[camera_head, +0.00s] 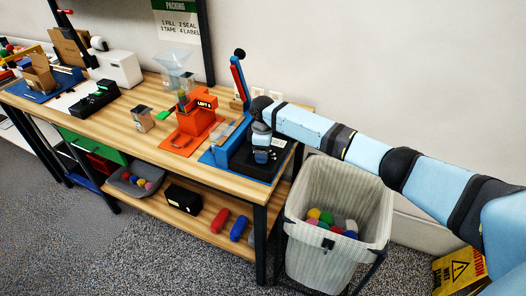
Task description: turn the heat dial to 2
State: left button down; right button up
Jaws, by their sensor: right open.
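The blue sealer (221,152) with a raised blue and red lever (237,76) stands at the right end of the wooden workbench. A dark box (268,172) adjoins its right side. My right arm comes in from the right, and my right gripper (261,156) points down over this box. The gripper is open. I cannot make out the heat dial or its setting; the gripper covers part of the box. Whether the fingers touch anything is too small to tell. My left gripper is out of view.
An orange device (195,117) stands left of the sealer on the workbench (155,155). Further left are a small grey container (141,119) and a black device (94,98). A pale bin (314,252) with several coloured balls stands below my right arm.

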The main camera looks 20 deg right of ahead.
notch_tip(320, 180, up, 14)
jog(key=shift+f+b, duration=0.2)
jog(key=shift+b, duration=0.1)
jog(key=shift+f, duration=0.1)
dwell(0.3)
